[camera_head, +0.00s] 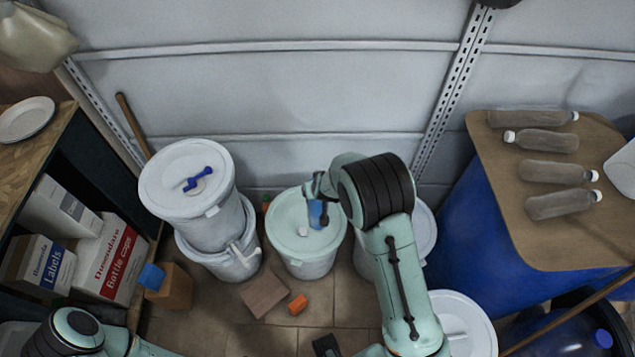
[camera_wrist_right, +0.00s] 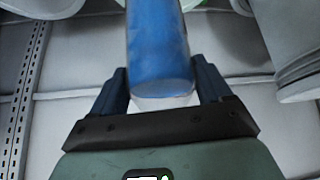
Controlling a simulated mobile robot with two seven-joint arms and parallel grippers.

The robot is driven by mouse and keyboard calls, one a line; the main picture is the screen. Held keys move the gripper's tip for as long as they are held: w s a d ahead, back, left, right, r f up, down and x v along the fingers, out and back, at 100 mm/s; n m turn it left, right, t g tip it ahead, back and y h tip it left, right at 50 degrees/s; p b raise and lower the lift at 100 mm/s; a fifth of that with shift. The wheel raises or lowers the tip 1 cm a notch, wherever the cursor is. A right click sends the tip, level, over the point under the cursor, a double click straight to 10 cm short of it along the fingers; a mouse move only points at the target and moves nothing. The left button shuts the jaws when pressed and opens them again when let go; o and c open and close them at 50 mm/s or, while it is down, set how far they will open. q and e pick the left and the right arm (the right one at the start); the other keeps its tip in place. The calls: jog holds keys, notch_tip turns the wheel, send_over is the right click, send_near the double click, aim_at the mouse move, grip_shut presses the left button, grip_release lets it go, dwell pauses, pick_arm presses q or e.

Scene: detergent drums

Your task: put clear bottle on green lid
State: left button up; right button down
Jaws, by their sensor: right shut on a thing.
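The green lid (camera_head: 290,212) is pale green and closes a white drum at the middle of the head view. My right gripper (camera_head: 318,203) is over the right part of this lid, shut on a blue-looking bottle (camera_head: 317,216). In the right wrist view the bottle (camera_wrist_right: 160,55) stands out from between the dark fingers (camera_wrist_right: 163,92). Whether it touches the lid, I cannot tell. A small white round piece (camera_head: 303,231) shows on the lid beside it. Several clear, brownish-looking bottles (camera_head: 555,172) with white caps lie on the table at right. My left gripper is out of view.
A white-lidded drum stack (camera_head: 187,178) with a blue item on top stands left of the green lid. Another drum (camera_head: 423,232) is at right, partly behind my arm. A brown block (camera_head: 264,294) and an orange block (camera_head: 298,305) lie on the floor in front.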

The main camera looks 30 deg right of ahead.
jog(key=shift+w+f+b, duration=0.2)
jog(key=shift+f+b, duration=0.75)
jog(key=shift+f, duration=3.85)
jog(key=shift+f, duration=0.2)
grip_release()
jog(key=shift+s, duration=0.15)
